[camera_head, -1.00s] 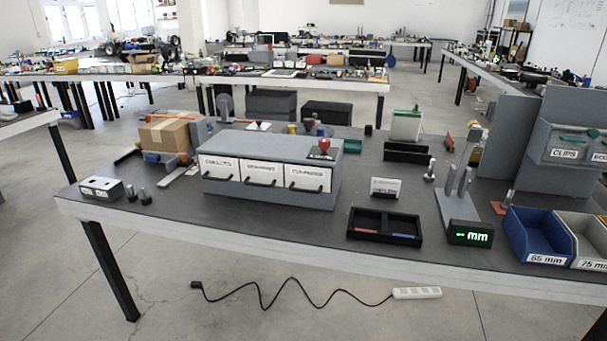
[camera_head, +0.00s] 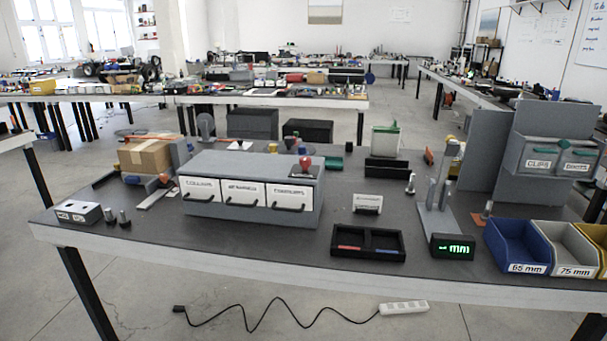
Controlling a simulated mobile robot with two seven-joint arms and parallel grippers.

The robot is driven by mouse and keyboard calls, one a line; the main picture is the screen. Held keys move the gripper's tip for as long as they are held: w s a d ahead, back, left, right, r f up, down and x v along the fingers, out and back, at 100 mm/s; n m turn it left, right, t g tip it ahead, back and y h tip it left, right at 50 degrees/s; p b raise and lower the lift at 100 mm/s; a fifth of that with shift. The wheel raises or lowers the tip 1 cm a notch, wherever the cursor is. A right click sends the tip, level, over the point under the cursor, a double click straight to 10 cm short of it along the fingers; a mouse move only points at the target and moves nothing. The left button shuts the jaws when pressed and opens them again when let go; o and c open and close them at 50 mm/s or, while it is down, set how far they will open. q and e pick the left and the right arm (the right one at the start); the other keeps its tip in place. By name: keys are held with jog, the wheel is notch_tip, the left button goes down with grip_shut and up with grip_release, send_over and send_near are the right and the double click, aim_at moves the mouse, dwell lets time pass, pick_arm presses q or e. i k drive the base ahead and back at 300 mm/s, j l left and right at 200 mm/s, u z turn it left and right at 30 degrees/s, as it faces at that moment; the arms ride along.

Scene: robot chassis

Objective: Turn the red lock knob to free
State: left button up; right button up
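A red knob (camera_head: 305,163) stands on top of the grey three-drawer cabinet (camera_head: 262,168), near its right end. The cabinet sits on the dark workbench. Its three white-fronted drawers with dark handles look shut. The knob is too small to tell which way it is turned. Neither of my grippers is in the head view.
On the bench (camera_head: 190,235) are a cardboard box (camera_head: 146,157), a black two-part tray (camera_head: 368,243), a green-lit display (camera_head: 453,247) and a blue bin (camera_head: 517,246). A cable with a power strip (camera_head: 404,308) lies on the floor in front.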

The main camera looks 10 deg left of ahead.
aim_at(305, 162)
jog(key=i+l, duration=0.15)
jog(key=i, duration=0.5)
jog(key=i+u, duration=0.1)
jog(key=u, duration=0.25)
jog(key=i+l+u, duration=0.1)
jog(key=u, duration=0.25)
jog(key=i+l+u, duration=0.1)
jog(key=u, duration=0.25)
